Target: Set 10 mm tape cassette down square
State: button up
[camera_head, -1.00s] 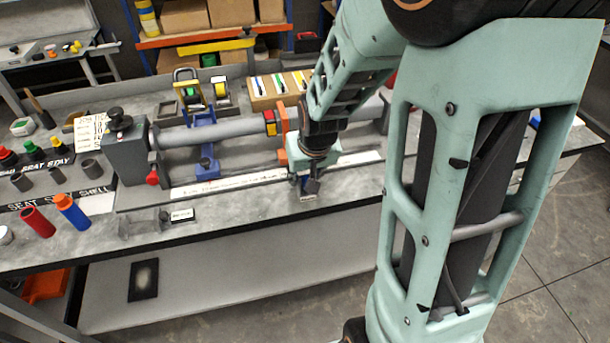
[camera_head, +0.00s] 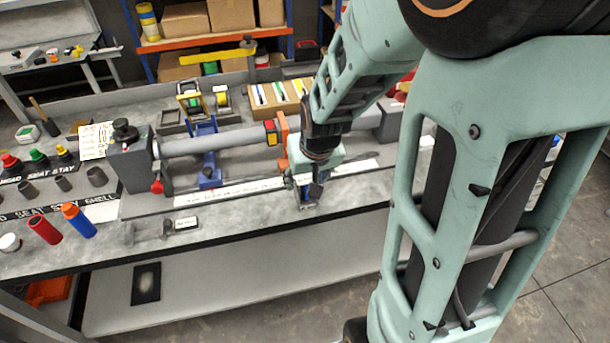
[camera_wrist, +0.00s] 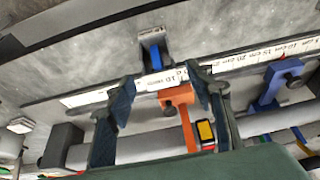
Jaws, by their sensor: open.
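The 10 mm tape cassette (camera_wrist: 155,52) is a small dark holder with a blue strip and a white "10 mm" label. In the wrist view it stands on the grey bench top (camera_wrist: 85,60), its label about parallel to the printed ruler strip (camera_wrist: 280,50). My gripper (camera_wrist: 160,77) is open, with its two dark blue fingers apart on either side of the label. In the head view my gripper (camera_head: 309,195) is low over the bench's front part, and the cassette is mostly hidden there. I cannot tell whether either finger touches it.
Behind the cassette are an orange clamp (camera_head: 282,135), a grey frame tube (camera_head: 225,137) and a blue clamp (camera_head: 207,148). A labelled dark piece (camera_head: 186,223) and red and blue cylinders (camera_head: 78,220) lie left.

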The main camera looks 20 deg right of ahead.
jog(key=p+v, duration=0.4)
jog(key=v, duration=0.3)
jog(key=shift+s+r+p, duration=0.2)
jog(key=shift+r+p, duration=0.15)
